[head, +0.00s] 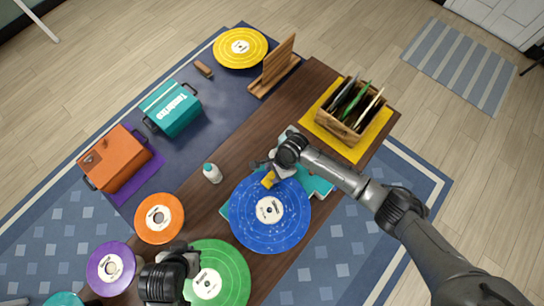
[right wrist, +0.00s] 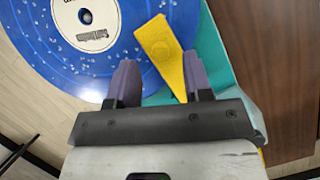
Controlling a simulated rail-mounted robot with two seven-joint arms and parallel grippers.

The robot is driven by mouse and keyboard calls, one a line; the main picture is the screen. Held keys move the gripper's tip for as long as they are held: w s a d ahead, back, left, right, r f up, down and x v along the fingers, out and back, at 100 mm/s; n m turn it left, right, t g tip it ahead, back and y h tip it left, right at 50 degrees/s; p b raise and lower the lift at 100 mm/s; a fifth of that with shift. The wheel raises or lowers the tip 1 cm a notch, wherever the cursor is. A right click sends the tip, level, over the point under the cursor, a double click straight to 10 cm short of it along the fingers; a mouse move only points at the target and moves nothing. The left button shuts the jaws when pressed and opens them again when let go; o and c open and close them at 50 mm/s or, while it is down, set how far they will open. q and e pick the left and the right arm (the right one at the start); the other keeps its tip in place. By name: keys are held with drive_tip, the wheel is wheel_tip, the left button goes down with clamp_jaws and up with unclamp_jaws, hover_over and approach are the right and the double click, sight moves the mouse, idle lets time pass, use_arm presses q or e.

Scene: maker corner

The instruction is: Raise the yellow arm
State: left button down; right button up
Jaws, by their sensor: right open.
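A teal turntable (head: 318,184) stands on the dark wooden table with a blue speckled record (head: 250,220) on it. The yellow arm (head: 268,180) is at the record's upper right edge; in the right wrist view the yellow arm (right wrist: 165,48) is a flat, wedge-shaped piece. My right gripper (head: 272,169) is over the turntable at the yellow arm. In the right wrist view its purple fingers (right wrist: 160,65) are apart, with the arm's narrow end between them. I cannot tell whether they touch it. My left gripper (head: 178,258) is at the lower left by a green record; its fingers are unclear.
A white bottle (head: 212,174) stands left of the turntable. Green (head: 222,270), orange (head: 159,218) and purple (head: 110,268) records lie lower left. A wooden record crate (head: 350,112) on a yellow mat is at the upper right. Teal (head: 171,108) and orange (head: 115,160) boxes are farther left.

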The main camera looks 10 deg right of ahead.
drive_tip(key=shift+x, duration=1.2)
drive_tip(key=shift+c, duration=0.3)
clamp_jaws()
